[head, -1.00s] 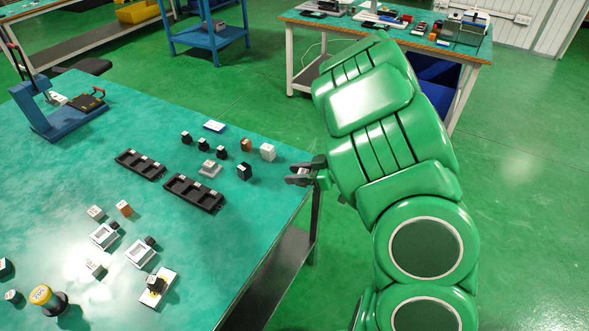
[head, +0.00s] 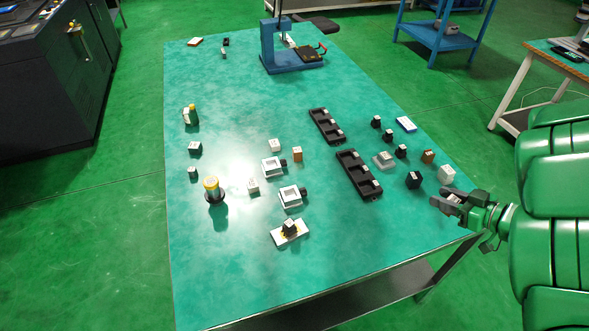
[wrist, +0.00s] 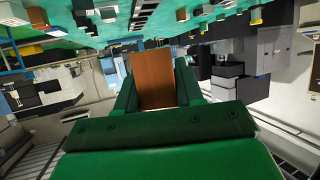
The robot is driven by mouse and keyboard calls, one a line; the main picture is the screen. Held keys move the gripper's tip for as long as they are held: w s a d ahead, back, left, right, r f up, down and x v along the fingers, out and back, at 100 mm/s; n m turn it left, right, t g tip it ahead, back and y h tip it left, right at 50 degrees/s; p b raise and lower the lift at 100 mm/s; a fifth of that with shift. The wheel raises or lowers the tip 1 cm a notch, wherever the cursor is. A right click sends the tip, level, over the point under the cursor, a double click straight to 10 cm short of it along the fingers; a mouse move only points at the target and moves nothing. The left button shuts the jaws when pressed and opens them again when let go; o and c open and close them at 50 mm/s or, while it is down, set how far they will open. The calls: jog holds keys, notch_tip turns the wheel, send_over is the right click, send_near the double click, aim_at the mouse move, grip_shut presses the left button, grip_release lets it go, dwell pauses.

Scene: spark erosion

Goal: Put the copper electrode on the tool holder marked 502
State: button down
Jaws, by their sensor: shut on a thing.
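My gripper (head: 448,202) is at the right edge of the green table in the head view, its fingers pointing left. In the wrist view my gripper (wrist: 156,88) is shut on a copper-brown block (wrist: 153,76), which looks like the copper electrode. In the head view I cannot make this block out between the fingers. Small black holders stand near the table's right side, one of them (head: 413,180) left of my gripper. Two pale square holders (head: 272,167) (head: 291,196) lie mid-table. The labels are too small to read, so I cannot tell which is 502.
Two black trays (head: 345,157) (head: 314,116) lie mid-right. A white block (head: 446,174) and a brown block (head: 428,156) stand close to my gripper. A yellow-topped dark cylinder (head: 213,186) stands at left, a blue press (head: 284,55) at the back.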

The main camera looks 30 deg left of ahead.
jog(key=s+a+r+n+g, duration=0.2)
jog(key=a+n+g, duration=0.1)
jog(key=a, duration=0.7)
jog(key=s+a+r+n+g, duration=0.1)
jog(key=a+r+n+g, duration=0.15)
jog(key=a, duration=0.75)
jog(key=s+a+r+n+g, duration=0.1)
jog(key=s+a+n+g, duration=0.15)
jog(key=a, duration=0.75)
jog(key=s+a+r+n+g+h, duration=0.3)
jog(key=s+a+n+g, duration=0.35)
jog(key=s+a, duration=1.3)
send_over(205, 184)
jog(key=shift+m+g, duration=0.25)
jog(key=shift+g, duration=0.2)
jog(key=shift+f, duration=4.35)
jog(key=shift+w+a+f, duration=0.15)
jog(key=shift+a+f, duration=0.1)
jog(key=shift+f, duration=1.65)
